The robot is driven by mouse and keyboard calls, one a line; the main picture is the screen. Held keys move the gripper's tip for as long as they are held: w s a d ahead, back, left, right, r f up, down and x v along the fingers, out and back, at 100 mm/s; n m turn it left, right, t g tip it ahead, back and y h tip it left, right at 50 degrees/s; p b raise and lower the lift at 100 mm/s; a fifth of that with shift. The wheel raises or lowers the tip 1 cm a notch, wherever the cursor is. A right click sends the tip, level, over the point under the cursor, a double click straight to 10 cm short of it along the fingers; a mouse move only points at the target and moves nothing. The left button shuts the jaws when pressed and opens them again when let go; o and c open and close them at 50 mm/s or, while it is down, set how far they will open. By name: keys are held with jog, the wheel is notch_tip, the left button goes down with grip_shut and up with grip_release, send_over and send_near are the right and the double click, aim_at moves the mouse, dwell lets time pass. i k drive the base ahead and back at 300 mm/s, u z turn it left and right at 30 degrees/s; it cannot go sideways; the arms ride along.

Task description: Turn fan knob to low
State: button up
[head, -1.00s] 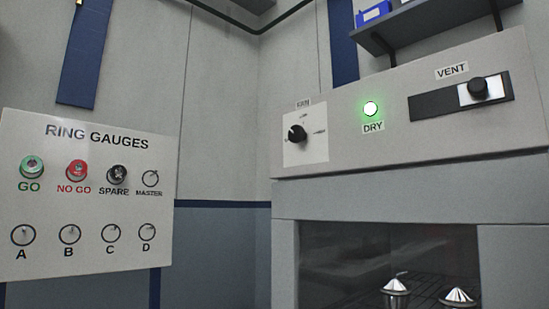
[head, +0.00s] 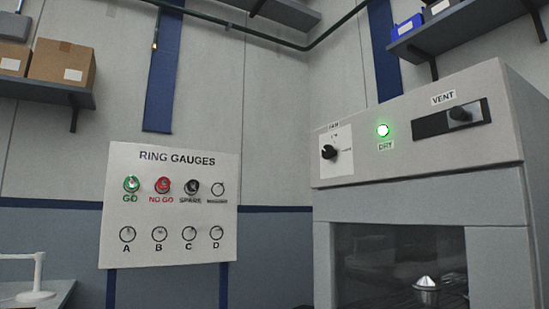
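The fan knob (head: 329,152) is a small black round knob on a white plate (head: 343,158) at the left of the dryer's front panel. Small marks sit around it above and to the right, too small to read surely. A label above the plate appears to read FAN. The knob's exact pointing direction is hard to tell. My gripper is not in view.
The grey dryer cabinet (head: 415,205) has a lit green DRY lamp (head: 383,131) and a VENT slider (head: 460,114). A metal cone part (head: 426,291) stands inside its opening. A ring gauge board (head: 170,205) hangs left. Boxes (head: 62,64) sit on a shelf.

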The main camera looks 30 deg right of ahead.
aim_at(328, 152)
jog(key=u, duration=0.45)
jog(key=i, duration=0.9)
jog(key=z, duration=1)
